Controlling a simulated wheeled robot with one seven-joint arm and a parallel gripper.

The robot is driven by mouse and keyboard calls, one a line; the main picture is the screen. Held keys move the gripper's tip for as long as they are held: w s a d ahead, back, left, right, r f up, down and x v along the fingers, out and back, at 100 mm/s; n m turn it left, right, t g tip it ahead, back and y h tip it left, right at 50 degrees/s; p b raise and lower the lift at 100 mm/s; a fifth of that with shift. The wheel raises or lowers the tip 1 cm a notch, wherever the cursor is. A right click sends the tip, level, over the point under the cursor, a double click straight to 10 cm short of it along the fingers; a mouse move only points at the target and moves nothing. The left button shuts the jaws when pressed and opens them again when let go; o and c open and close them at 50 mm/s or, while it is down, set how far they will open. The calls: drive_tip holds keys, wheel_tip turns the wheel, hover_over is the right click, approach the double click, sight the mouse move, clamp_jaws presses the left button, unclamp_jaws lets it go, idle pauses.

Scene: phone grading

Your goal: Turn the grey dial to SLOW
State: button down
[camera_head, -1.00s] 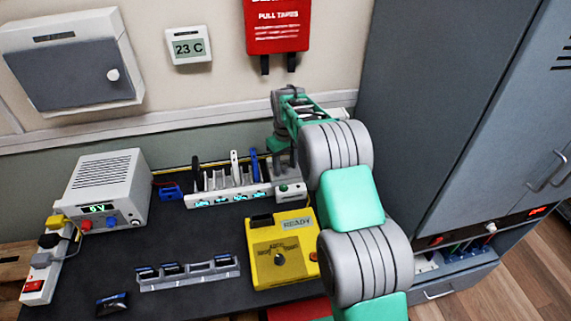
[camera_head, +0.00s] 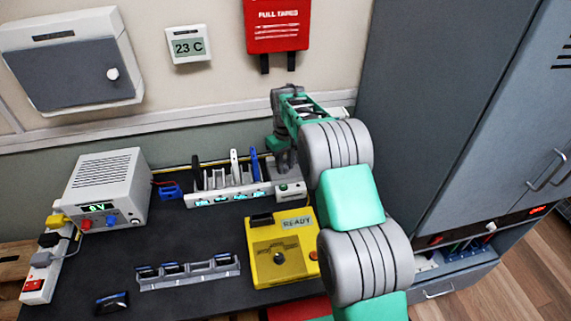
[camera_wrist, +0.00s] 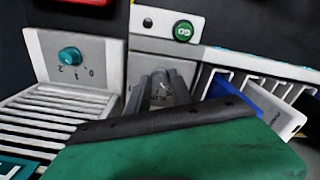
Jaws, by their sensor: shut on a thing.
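My gripper (camera_wrist: 164,88) is shut, its grey fingers pointing down at the front panel of a light grey unit (camera_wrist: 143,48). The grey dial sits between the fingertips and is almost wholly hidden by them. I cannot read its pointer or the SLOW mark. A round green GO button (camera_wrist: 184,31) is on the same unit, just beyond the fingers. In the head view, my gripper (camera_head: 286,162) reaches down to this small unit (camera_head: 291,195) at the right end of the white rack, where the dial is hidden as well.
A teal knob (camera_wrist: 69,56) marked 0, 1, 2 is on a panel to the left in the wrist view. The rack (camera_head: 228,196) with upright blue and white pieces stands close beside my gripper. A yellow box (camera_head: 282,265) with a black knob stands in front.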

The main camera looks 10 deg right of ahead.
sight(285, 167)
drive_tip(key=shift+m, duration=0.3)
drive_tip(key=m+b, duration=0.1)
drive_tip(key=m, duration=0.3)
drive_tip(key=shift+m, duration=2)
drive_tip(key=shift+r, duration=0.1)
drive_tip(key=c, duration=1.1)
unclamp_jaws()
drive_tip(key=shift+c, duration=0.2)
wheel_tip(285, 167, up, 8)
drive_tip(key=shift+f+b, duration=0.15)
drive_tip(key=shift+b, duration=0.6)
